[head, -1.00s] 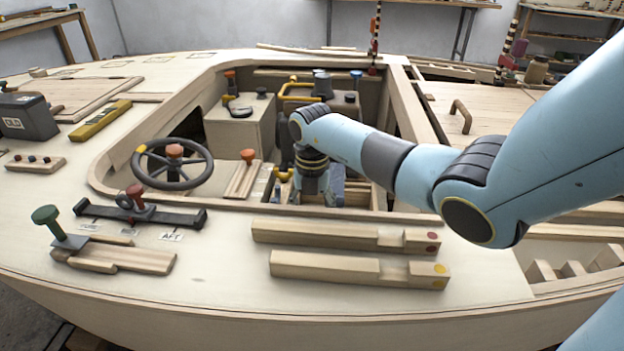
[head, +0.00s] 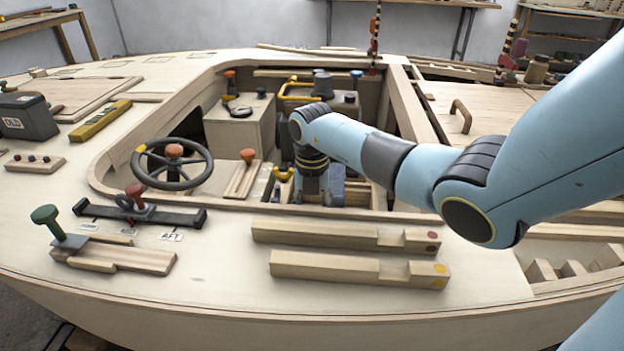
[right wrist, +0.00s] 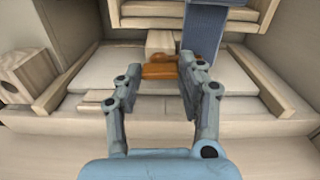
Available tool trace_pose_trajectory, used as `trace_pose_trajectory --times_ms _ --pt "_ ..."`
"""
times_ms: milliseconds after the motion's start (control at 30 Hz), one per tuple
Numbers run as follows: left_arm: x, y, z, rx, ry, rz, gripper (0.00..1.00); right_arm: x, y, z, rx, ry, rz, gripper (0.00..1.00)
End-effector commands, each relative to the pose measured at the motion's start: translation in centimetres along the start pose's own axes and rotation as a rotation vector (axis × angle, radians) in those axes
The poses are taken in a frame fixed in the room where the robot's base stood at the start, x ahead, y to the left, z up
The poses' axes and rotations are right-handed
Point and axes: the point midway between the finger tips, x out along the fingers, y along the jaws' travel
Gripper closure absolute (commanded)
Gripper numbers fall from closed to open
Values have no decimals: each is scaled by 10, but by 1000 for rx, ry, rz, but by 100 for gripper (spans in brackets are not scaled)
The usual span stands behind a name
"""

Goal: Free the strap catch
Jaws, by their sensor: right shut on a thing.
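In the right wrist view, my right gripper (right wrist: 160,68) is shut on an orange-brown catch (right wrist: 160,72), which lies between its fingertips. A blue-grey strap (right wrist: 203,32) runs down just right of the catch, over pale wooden boards. Where the strap and catch meet is partly hidden by the right finger. In the head view, my right arm reaches down into the cockpit well, and the fingertips and catch are hidden behind the rim. A piece of the blue strap (head: 337,182) shows beside my wrist. My left gripper is not in view.
The wooden well rim (head: 360,213) stands in front of my right arm. A steering wheel (head: 172,163) and a lever with an orange knob (head: 247,157) are to its left. Two notched wooden bars (head: 330,235) (head: 330,266) lie on the front deck.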

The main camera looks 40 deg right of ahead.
Motion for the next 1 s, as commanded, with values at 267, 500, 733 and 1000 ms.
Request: trace_pose_trajectory --times_ms 267,500,733,1000 --pt "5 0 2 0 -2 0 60 0 0 0 -191 -2 1 94" --pt "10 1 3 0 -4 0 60 1 0 0 -418 -1 1 94" --pt "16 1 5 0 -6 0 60 1 0 1 -636 -2 1 94" --pt "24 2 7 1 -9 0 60 1 0 1 -892 -2 1 94"
